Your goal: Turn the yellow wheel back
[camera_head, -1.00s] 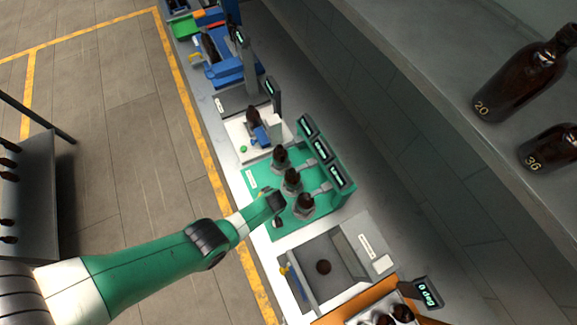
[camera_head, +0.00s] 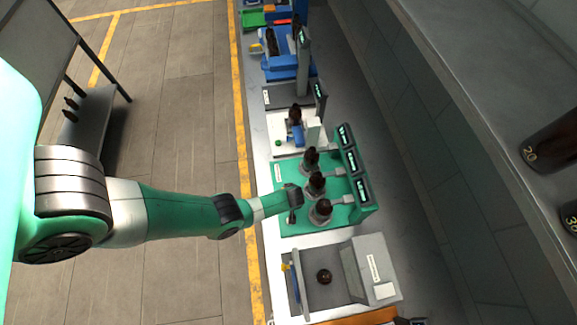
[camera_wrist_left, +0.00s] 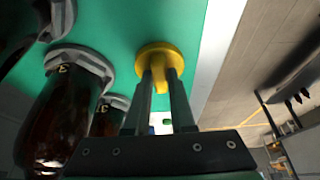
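The yellow wheel (camera_wrist_left: 152,58) is a round disc with a raised bar, set on the green fixture face in the left wrist view. In the head view my left gripper (camera_head: 292,210) is at the near-left edge of the green fixture (camera_head: 290,228), beside the bottles; there the wheel is hidden by the gripper. My right gripper is not in view.
Amber bottles (camera_head: 320,210) stand in a row on the fixture; one with a grey collar (camera_wrist_left: 50,115) is close left of my fingers. Small displays (camera_head: 352,162) line its back. A grey box station (camera_head: 335,288) is nearer.

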